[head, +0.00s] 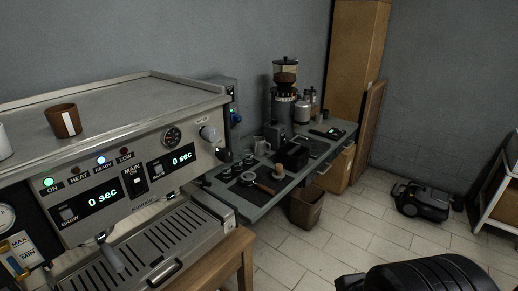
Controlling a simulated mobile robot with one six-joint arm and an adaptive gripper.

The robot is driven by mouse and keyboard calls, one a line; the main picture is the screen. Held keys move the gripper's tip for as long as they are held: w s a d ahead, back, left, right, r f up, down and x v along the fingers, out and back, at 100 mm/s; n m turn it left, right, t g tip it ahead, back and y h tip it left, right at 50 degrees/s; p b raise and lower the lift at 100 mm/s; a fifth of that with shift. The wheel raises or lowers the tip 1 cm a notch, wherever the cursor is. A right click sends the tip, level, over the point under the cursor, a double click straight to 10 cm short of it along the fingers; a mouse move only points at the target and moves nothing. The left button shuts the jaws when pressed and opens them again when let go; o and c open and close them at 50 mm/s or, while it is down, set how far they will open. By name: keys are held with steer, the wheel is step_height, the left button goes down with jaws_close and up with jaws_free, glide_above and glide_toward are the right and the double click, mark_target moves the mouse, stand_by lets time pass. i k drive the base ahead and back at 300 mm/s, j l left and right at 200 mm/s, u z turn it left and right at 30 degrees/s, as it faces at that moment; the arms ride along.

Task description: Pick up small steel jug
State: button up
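A small steel jug (259,145) appears to stand on the dark side bench (249,213), near the wall and just right of the espresso machine. It is small in the picture, so its details are unclear. A larger metal vessel (302,110) stands farther back beside the coffee grinder (284,92). I cannot make out my gripper's fingers. A black rounded shape at the bottom right may be part of my arm.
The espresso machine (141,165) fills the left, with a brown cup (63,121) on top. A portafilter (250,180) and small tools lie on the bench front. A bin (306,208) stands below. A black vacuum-like machine (424,202) sits on the otherwise mostly clear tiled floor.

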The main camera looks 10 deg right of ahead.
mark_target(260, 144)
steer(key=i+l, duration=0.15)
steer(key=i, duration=0.35)
steer(key=i+l, duration=0.15)
steer(key=i, duration=0.35)
steer(key=i+l, duration=0.15)
steer(key=i, duration=0.35)
steer(key=i+l, duration=0.15)
steer(key=i, duration=0.35)
steer(key=i+l, duration=0.2)
steer(key=i, duration=0.3)
